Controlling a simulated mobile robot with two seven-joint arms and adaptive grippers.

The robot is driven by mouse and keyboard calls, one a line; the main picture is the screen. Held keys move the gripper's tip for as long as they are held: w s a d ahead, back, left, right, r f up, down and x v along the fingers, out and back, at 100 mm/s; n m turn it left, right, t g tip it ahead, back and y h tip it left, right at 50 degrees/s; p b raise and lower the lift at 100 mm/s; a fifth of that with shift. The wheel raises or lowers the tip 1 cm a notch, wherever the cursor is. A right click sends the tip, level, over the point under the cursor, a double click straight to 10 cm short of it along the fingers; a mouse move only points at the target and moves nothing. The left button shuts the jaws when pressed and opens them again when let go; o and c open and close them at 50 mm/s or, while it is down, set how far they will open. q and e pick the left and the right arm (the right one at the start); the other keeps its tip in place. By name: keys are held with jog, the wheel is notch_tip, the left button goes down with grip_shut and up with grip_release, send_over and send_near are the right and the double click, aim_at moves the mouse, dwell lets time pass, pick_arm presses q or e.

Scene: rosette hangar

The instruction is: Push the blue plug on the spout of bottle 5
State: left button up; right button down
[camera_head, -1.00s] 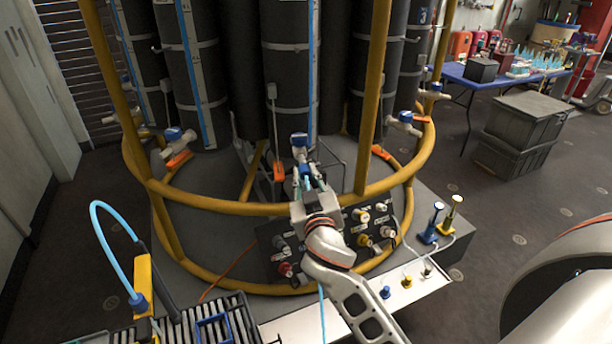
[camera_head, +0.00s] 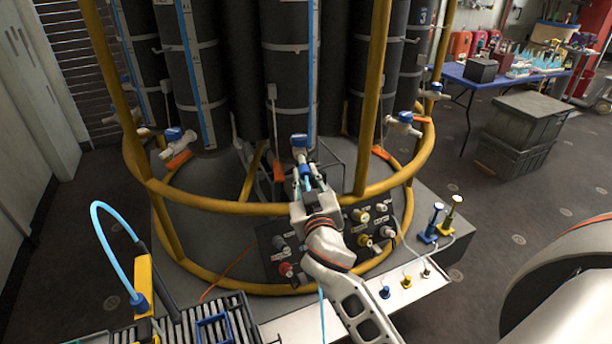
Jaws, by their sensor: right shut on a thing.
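The middle black bottle (camera_head: 290,75) carries a blue-topped valve (camera_head: 299,141) low on its front, with its spout pointing down toward me. Its number cannot be read. My right gripper (camera_head: 309,184) is at the front of this spout, inside the yellow cage. It is shut on a small blue piece (camera_head: 306,170), which appears to be the blue plug; the fingers mostly hide it. The plug appears in line with the spout end, but I cannot tell whether it is seated. My left gripper is out of view.
A yellow ring rail (camera_head: 230,208) runs close to my right wrist. Below is a dark fittings panel (camera_head: 340,240). A white shelf (camera_head: 330,320) has a blue plug (camera_head: 385,292) and a yellow plug (camera_head: 407,281). A blue hose (camera_head: 110,235) arcs at left.

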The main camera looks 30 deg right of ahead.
jog(key=shift+w+d, duration=0.2)
jog(key=shift+w, duration=0.35)
jog(key=c, duration=1.8)
grip_release()
jog(key=v, duration=0.7)
jog(key=shift+s+a, duration=0.1)
jog(key=shift+s, duration=0.1)
jog(key=s+a+f+n+g+y, duration=0.1)
jog(key=s+a+f+n+y, duration=0.15)
jog(key=f, duration=0.55)
jog(key=s+a+f+n+g+y, duration=0.1)
jog(key=s+a+f+g+y, duration=0.15)
jog(key=f, duration=0.65)
jog(key=s+a+f+g+y, duration=0.1)
jog(key=s+f, duration=0.4)
jog(key=s+a+f+n+g+y, duration=0.1)
jog(key=s+f, duration=0.4)
jog(key=s+f+g+y, duration=0.1)
jog(key=s+f, duration=0.3)
jog(key=f, duration=0.1)
jog(key=shift+s+a+f+n, duration=0.25)
jog(key=shift+s+a+f, duration=0.15)
